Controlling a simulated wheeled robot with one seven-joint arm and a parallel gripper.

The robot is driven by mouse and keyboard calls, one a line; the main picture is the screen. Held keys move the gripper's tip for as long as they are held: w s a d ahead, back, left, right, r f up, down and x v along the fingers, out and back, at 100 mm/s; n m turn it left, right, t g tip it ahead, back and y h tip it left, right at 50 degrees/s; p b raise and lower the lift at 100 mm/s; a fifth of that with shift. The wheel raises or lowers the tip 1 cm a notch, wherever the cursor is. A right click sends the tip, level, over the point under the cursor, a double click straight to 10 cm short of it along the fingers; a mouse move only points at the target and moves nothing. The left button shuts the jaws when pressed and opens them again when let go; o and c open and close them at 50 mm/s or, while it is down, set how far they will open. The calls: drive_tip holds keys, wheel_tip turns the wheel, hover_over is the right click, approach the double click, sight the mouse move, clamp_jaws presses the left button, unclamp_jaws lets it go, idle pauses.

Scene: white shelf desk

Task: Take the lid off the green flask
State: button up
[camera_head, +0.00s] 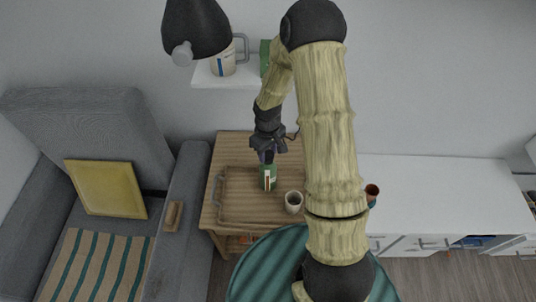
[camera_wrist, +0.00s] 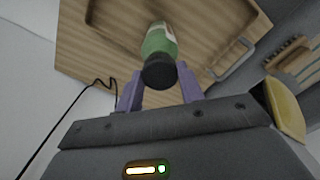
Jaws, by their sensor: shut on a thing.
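The green flask (camera_head: 268,179) with a pale label stands on the wooden tray (camera_head: 239,217) on the wooden table. In the wrist view the flask (camera_wrist: 160,42) shows beyond its dark round lid (camera_wrist: 159,72). The lid sits against the flask's top; I see no gap between them. My gripper (camera_head: 266,157) is above the flask, pointing down. In the wrist view my gripper's purple fingers (camera_wrist: 160,84) are on both sides of the lid, shut on it. The lid is mostly hidden by the fingers in the head view.
A pale cup (camera_head: 293,202) stands right of the flask. A brown and teal cup (camera_head: 371,194) is on the white desk (camera_head: 440,197) farther right. A white shelf (camera_head: 233,80) above holds a mug (camera_head: 222,62) and a green object (camera_head: 265,58). A grey armchair (camera_head: 90,130) stands left.

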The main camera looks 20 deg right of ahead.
sight(268, 154)
wheel_tip(268, 154, up, 8)
drive_tip(key=shift+r, duration=0.25)
drive_tip(key=shift+f, duration=0.1)
idle(0.4)
